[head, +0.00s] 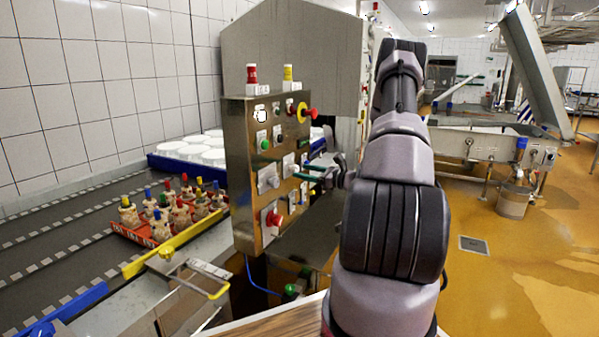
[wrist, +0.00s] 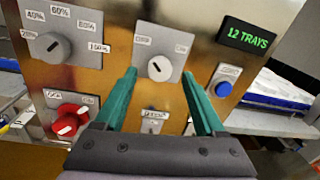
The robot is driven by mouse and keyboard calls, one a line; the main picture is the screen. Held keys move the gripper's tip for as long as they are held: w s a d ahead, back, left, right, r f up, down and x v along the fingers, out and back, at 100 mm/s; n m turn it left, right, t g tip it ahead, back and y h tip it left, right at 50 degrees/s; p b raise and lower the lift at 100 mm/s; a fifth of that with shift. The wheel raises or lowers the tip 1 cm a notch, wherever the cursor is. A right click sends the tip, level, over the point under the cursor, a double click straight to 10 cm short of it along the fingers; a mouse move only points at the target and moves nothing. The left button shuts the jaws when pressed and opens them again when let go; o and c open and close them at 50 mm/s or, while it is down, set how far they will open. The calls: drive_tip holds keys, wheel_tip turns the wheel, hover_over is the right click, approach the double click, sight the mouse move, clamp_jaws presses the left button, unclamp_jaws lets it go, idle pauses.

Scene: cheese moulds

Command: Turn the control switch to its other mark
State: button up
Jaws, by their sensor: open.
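The control switch seems to be the grey round knob (wrist: 159,68) on a grey plate in the middle of the steel panel; its plate also shows in the head view (head: 289,165). A small white label sits at its upper left and another at its upper right; their words are too blurred to read surely. The knob's white line tilts toward the upper-left label. My gripper (wrist: 158,75) is open, its green fingers on the left and right of the knob, with gaps to it. In the head view my gripper (head: 315,173) reaches the panel from the right. Finger contact cannot be told.
A percentage dial (wrist: 48,46) is left of the knob, a red switch (wrist: 70,121) below left. A blue button (wrist: 225,81) and a green "12 TRAYS" display (wrist: 248,37) are right. A red-and-yellow button (head: 304,113) juts from the panel's upper part.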

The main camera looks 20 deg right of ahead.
sight(293, 169)
drive_tip(key=shift+x, duration=1.2)
clamp_jaws()
